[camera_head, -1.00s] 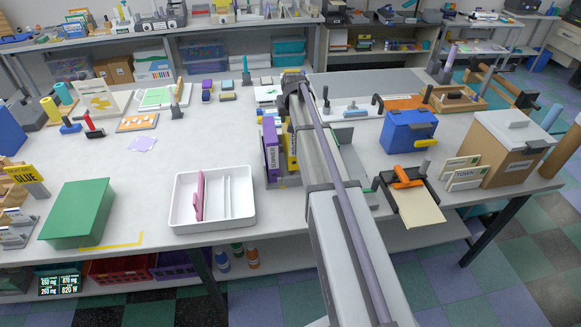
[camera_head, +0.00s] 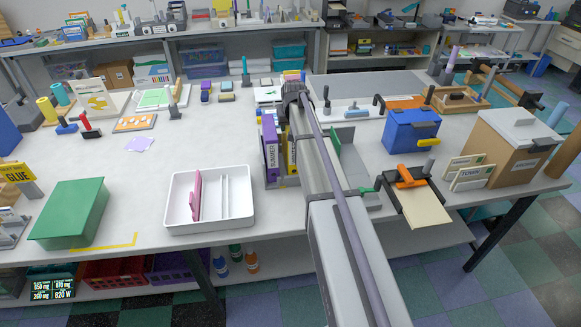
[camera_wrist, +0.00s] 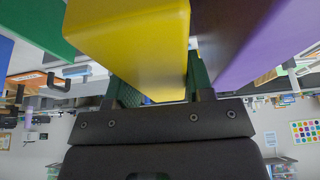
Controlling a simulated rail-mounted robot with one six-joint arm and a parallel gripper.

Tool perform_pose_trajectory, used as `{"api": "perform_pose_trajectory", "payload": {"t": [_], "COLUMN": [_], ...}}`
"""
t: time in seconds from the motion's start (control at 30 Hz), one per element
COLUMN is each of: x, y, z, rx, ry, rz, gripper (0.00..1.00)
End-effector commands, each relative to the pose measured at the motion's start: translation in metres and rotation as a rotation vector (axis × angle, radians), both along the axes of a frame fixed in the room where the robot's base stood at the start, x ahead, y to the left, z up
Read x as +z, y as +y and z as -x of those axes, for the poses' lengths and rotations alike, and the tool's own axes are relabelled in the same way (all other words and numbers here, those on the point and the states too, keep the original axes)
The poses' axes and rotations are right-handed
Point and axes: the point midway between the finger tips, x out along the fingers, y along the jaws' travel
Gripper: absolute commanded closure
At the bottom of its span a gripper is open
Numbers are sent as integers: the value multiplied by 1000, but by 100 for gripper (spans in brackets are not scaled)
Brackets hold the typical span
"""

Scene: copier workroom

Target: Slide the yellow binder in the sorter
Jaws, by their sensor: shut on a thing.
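The yellow binder (camera_wrist: 140,40) fills the upper middle of the wrist view, between the fingers of my gripper (camera_wrist: 155,92), which is shut on it. In the head view the yellow binder (camera_head: 291,152) stands upright in the sorter (camera_head: 273,184), just right of the purple binder (camera_head: 270,145). The purple binder also shows close to the right of the yellow one in the wrist view (camera_wrist: 245,40). My arm hides most of the sorter's right part and the gripper in the head view. I cannot tell whether the yellow binder rests on the sorter's floor.
A green divider (camera_head: 334,142) stands right of my arm. A white tray (camera_head: 240,215) with a pink upright piece lies left in front of the sorter. A blue box (camera_head: 405,132) and a brown box (camera_head: 505,150) stand to the right.

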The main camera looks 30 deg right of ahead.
Motion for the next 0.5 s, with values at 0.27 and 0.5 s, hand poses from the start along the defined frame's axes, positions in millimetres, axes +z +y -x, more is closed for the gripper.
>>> {"api": "perform_pose_trajectory", "payload": {"t": [0.27, 0.5], "x": [-2, -6], "y": [0, 0], "z": [0, 0], "rx": [0, 0], "ry": [0, 0], "rz": [0, 0], "gripper": [100, 100]}}
